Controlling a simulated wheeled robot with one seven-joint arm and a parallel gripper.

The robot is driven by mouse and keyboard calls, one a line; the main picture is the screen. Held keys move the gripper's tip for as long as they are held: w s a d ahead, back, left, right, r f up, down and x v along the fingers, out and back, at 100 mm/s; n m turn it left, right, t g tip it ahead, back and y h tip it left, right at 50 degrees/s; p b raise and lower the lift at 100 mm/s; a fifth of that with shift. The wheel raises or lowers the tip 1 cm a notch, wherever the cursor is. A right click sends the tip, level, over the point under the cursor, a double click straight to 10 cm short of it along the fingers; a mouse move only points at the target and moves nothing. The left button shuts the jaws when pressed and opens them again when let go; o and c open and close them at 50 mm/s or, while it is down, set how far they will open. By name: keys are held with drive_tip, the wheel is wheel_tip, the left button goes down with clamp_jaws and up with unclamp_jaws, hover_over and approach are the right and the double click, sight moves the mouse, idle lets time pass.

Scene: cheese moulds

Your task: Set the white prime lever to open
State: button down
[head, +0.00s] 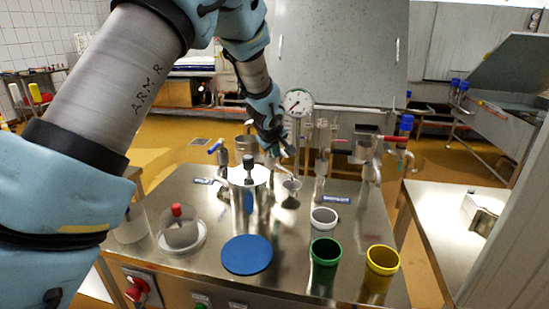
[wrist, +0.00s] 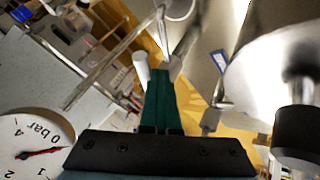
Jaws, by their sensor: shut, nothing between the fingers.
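My gripper (head: 284,152) is above the far middle of the steel table, beside the pressure gauge post. In the wrist view its green fingers (wrist: 163,82) are together with nothing held. A short white piece (wrist: 141,68), likely the white prime lever's end, shows just left of the fingertips; I cannot tell whether it touches them. Its lever position is unclear, and in the head view my gripper and arm make it hard to pick out. A small metal funnel cup (head: 291,187) is below my gripper; it also shows at the top of the wrist view (wrist: 178,8).
The dial gauge (head: 298,102) stands close behind my gripper. A steel cylinder with a black knob (head: 249,162) stands left. A blue disc (head: 247,255), green cup (head: 325,252) and yellow cup (head: 382,260) are in front.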

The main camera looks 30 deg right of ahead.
drive_tip(key=n+b, duration=0.1)
drive_tip(key=b, duration=0.1)
drive_tip(key=d+n+y+b, duration=0.1)
drive_tip(key=b, duration=0.1)
drive_tip(key=d+t+b, duration=0.1)
drive_tip(key=b, duration=0.2)
drive_tip(key=shift+s+d+f+n+y, duration=0.25)
drive_tip(key=shift+s+f+n+y, duration=0.05)
drive_tip(key=shift+f+n, duration=0.1)
drive_tip(key=shift+d+r+n+t+y+b, duration=0.15)
drive_tip(key=shift+d+n+t+y+b, duration=0.25)
drive_tip(key=shift+n+b, duration=0.35)
drive_tip(key=shift+w+d+r+n+y, duration=0.2)
drive_tip(key=shift+d+n+y, duration=0.15)
drive_tip(key=shift+d+n, duration=0.15)
drive_tip(key=shift+w+d+r+n+y, duration=0.1)
drive_tip(key=shift+w+d+n+y, duration=0.1)
drive_tip(key=shift+d+n+y, duration=0.25)
drive_tip(key=shift+d+b, duration=0.2)
drive_tip(key=shift+b, duration=0.1)
drive_tip(key=b+v, duration=0.2)
drive_tip(key=v, duration=0.8)
drive_tip(key=shift+s+a+r, duration=0.2)
drive_tip(key=shift+s+r, duration=0.05)
